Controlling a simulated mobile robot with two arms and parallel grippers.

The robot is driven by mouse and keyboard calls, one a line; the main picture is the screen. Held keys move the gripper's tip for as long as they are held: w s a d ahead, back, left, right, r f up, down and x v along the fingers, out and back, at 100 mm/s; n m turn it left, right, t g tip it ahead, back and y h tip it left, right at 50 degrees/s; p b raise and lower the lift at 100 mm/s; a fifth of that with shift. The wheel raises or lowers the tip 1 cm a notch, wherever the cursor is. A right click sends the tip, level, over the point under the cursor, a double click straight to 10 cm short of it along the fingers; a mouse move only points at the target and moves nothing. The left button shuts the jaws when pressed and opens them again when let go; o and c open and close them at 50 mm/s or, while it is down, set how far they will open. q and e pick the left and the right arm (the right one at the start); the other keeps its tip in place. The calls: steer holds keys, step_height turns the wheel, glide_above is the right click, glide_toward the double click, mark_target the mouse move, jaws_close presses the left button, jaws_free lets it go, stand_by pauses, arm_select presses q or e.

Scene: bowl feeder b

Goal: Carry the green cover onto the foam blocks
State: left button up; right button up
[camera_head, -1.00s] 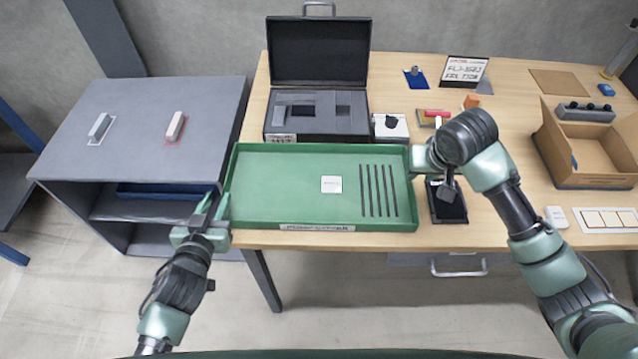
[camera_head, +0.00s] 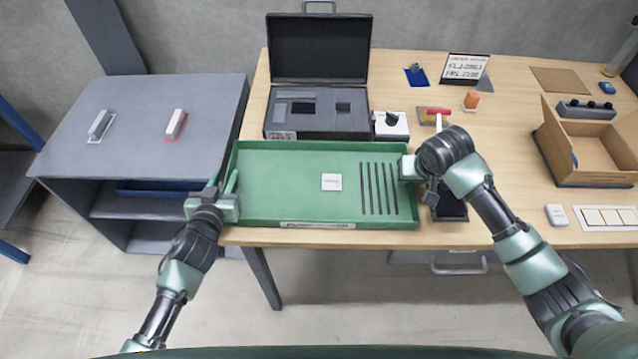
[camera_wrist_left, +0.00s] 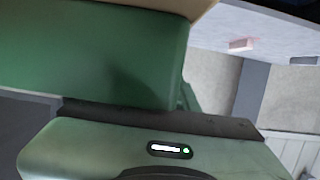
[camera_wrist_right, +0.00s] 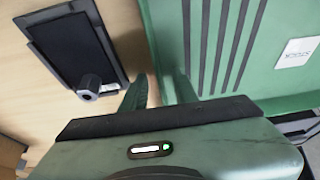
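The green cover (camera_head: 285,180), a shallow rimmed tray shape with a white label and several dark slots, lies level at the table's front edge. It also shows in the right wrist view (camera_wrist_right: 275,95). My left gripper (camera_head: 222,182) is at its left wall, fingers apart, one on each side as far as I can see. My right gripper (camera_head: 407,170) is at its right wall; its fingertips (camera_wrist_right: 160,92) stand apart with the wall between them. Firm contact cannot be told on either side. I cannot make out foam blocks for certain; dark blocks sit in the open black case (camera_head: 318,133).
A small black tray (camera_head: 449,208) lies close right of the cover under my right arm. A white box with a black knob (camera_head: 390,126) stands behind. An open cardboard box (camera_head: 600,158) is at right. A grey shelf unit (camera_head: 140,120) stands left of the table.

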arm_select(q)
jaws_close()
arm_select(e)
jaws_close()
stand_by(1.0)
